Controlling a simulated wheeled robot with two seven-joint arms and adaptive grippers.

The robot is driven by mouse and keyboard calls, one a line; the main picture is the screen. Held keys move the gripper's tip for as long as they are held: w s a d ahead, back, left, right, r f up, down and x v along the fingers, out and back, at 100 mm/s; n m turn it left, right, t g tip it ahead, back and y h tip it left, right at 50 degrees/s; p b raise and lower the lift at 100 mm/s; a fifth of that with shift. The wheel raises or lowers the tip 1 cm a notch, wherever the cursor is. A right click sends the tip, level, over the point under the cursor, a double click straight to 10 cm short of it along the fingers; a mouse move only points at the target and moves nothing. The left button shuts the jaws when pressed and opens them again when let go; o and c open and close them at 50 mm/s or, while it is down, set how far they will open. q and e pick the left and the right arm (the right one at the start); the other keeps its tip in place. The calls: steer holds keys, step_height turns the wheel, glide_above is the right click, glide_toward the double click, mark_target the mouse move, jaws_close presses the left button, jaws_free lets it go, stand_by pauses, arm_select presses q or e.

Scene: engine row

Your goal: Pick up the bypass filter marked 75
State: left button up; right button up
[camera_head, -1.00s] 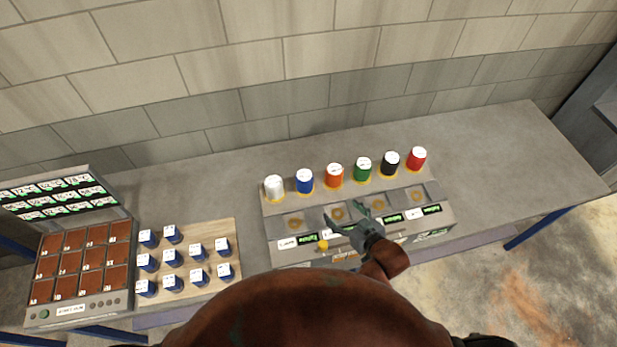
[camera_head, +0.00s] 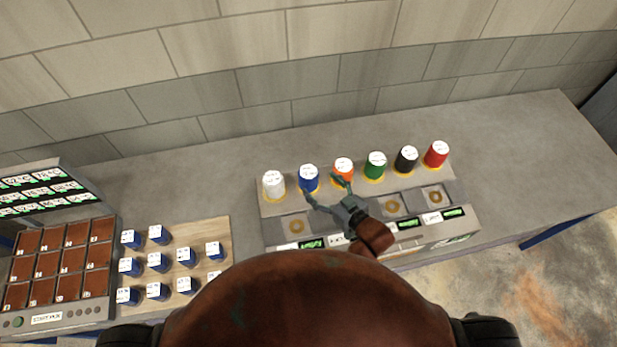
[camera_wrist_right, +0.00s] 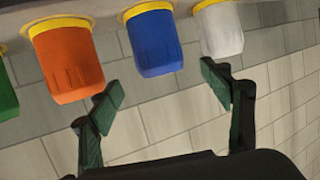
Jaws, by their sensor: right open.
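A row of bypass filters stands on the back ledge of a grey console: white (camera_head: 273,186), blue (camera_head: 308,179), orange (camera_head: 343,169), green (camera_head: 375,165), black (camera_head: 405,160) and red (camera_head: 436,154). Their white tops carry marks too small to read, so I cannot tell which is 75. My right gripper (camera_head: 326,190) is open and empty in front of the blue and orange filters. In the right wrist view its fingers (camera_wrist_right: 164,100) are spread, with the blue filter (camera_wrist_right: 153,43) between and beyond them, and the orange (camera_wrist_right: 67,62) and white (camera_wrist_right: 219,29) to the sides. My left gripper is out of view.
The grey console (camera_head: 268,208) has round sockets and green displays along its front. A wooden board (camera_head: 217,232) with several blue-sided blocks is at left, beside a panel of brown tiles (camera_head: 66,262). The bench right of the console is clear; a block wall stands behind.

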mark_target(309, 171)
steer(key=shift+w+a+f, duration=0.1)
steer(key=shift+w+a, duration=0.15)
steer(key=shift+w, duration=0.15)
steer(key=shift+p+x, duration=0.3)
steer(key=shift+x, duration=0.5)
steer(key=p+x, duration=0.1)
steer(key=x, duration=0.3)
steer(key=shift+w+a, duration=0.35)
steer(key=shift+w, duration=0.15)
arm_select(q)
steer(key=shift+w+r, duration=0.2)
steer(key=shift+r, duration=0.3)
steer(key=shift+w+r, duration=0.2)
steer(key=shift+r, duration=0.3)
arm_select(e)
steer(key=shift+s, duration=0.1)
steer(key=shift+c, duration=0.8)
steer(key=c, duration=1.4)
steer(key=shift+c, duration=0.4)
